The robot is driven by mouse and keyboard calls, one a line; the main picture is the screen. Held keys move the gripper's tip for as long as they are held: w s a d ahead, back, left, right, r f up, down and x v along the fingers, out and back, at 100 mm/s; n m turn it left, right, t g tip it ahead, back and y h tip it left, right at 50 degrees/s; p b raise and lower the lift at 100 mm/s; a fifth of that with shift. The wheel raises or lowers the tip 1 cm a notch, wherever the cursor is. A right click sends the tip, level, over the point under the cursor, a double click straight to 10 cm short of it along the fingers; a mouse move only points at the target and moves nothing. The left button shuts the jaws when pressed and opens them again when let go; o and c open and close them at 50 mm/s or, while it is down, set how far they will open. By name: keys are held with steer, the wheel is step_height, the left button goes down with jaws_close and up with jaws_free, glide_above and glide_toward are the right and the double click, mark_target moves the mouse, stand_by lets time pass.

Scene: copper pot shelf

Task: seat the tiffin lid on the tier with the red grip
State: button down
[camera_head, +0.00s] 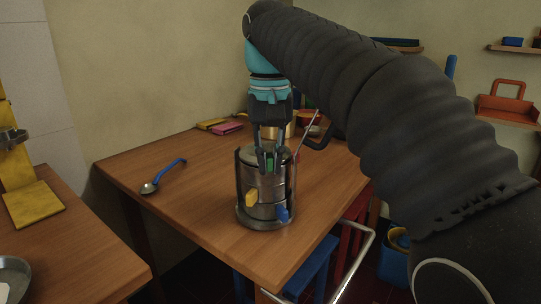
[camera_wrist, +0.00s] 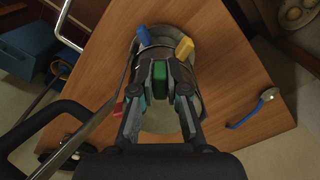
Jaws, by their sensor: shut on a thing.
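My gripper (camera_head: 269,163) points down over the tiffin stack and is shut on the green knob (camera_wrist: 160,76) of the tiffin lid (camera_head: 250,155). The round steel lid is at the top of the stack; whether it touches the rim below, I cannot tell. The steel tiers (camera_head: 266,190) stand upright in a carrier with a round base (camera_head: 262,223) and side uprights. A yellow grip (camera_head: 251,199) and a blue grip (camera_head: 282,212) stick out at the front. A red grip (camera_wrist: 118,108) shows left of my fingers in the wrist view; its tier is mostly hidden.
The carrier stands on a wooden table (camera_head: 190,175) near its front edge. A blue-handled spoon (camera_head: 163,175) lies to the left. Pink and yellow items (camera_head: 227,129) lie at the back. A blue stool (camera_head: 312,265) is below.

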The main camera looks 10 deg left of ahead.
stand_by(0.3)
steer(key=c, duration=1.1)
jaws_free()
steer(key=shift+r, duration=0.15)
